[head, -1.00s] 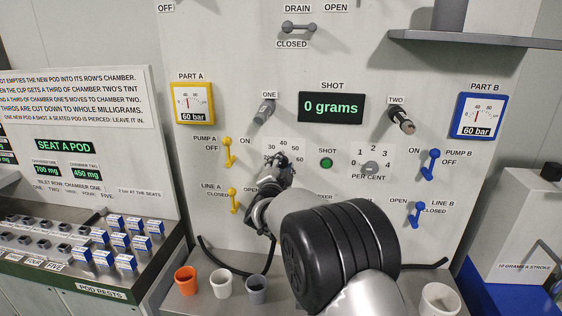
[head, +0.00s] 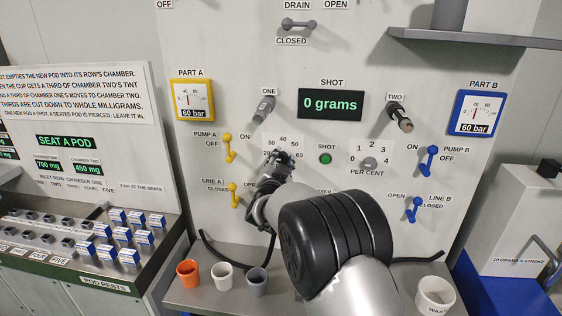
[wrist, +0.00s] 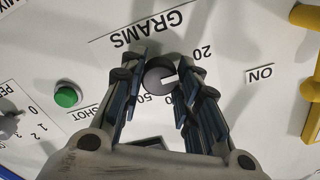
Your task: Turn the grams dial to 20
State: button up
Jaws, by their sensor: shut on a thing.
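The grams dial (wrist: 158,76) is a round grey knob on the white panel, seen upside down in the wrist view under the word GRAMS. The number 20 shows beside it and 50 shows just below it in that view. My gripper (wrist: 158,80) is shut on the dial, one dark finger on each side. Which number the dial points to is not clear. In the head view my gripper (head: 280,157) covers the dial, and part of the number scale (head: 284,140) shows above it. The shot display (head: 331,105) reads 0 grams.
A green button (head: 325,158) and the per cent dial (head: 369,164) are to the right. The yellow pump A lever (head: 229,149) and line A lever (head: 233,195) stand left. Three cups, one orange (head: 188,273), stand on the ledge below.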

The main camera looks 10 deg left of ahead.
jog(key=shift+f, duration=0.1)
jog(key=o, duration=0.8)
jog(key=shift+o, duration=1.4)
jog(key=shift+s+a, duration=0.15)
jog(key=shift+s, duration=0.15)
jog(key=s, duration=1.1)
jog(key=shift+s, duration=0.2)
